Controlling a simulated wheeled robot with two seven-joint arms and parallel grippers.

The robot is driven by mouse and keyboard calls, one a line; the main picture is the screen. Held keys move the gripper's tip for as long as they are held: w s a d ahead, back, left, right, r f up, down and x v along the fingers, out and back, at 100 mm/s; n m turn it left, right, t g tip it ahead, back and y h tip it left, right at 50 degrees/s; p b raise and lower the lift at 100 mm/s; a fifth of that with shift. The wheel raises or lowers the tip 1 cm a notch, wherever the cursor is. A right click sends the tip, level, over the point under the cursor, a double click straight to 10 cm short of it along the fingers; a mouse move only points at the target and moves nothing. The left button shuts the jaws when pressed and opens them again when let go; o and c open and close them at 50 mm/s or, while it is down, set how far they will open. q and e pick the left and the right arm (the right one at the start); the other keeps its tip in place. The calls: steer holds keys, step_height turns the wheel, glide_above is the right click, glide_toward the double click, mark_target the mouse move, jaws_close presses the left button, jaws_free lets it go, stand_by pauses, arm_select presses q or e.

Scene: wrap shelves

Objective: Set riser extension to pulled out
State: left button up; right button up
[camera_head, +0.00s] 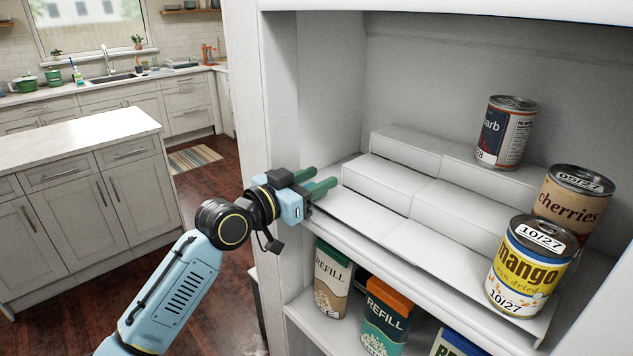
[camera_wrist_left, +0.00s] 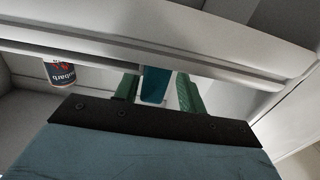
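The white stepped riser (camera_head: 465,213) stands on the cabinet shelf, with tiers rising toward the back wall. Its sections meet at a visible seam, and a low flat part (camera_head: 435,248) lies along the front. I cannot tell how far the extension is out. My left gripper (camera_head: 325,178) is at the riser's left end, with its green fingers apart. In the left wrist view, a teal piece (camera_wrist_left: 155,85) shows between the fingers; I cannot tell what it is or whether they touch it. My right gripper is not in view.
A rhubarb can (camera_head: 504,132) stands on the riser's upper tier. A cherries can (camera_head: 571,205) and a mango can (camera_head: 527,266) stand at the right. Refill packs (camera_head: 386,318) stand on the shelf below. The cabinet's left wall (camera_head: 268,130) is close to my left arm.

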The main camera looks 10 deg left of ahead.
arm_select(q)
steer(key=shift+s+d, duration=0.1)
steer(key=shift+s, duration=0.1)
steer(key=b+v, duration=0.2)
steer(key=v, duration=1.1)
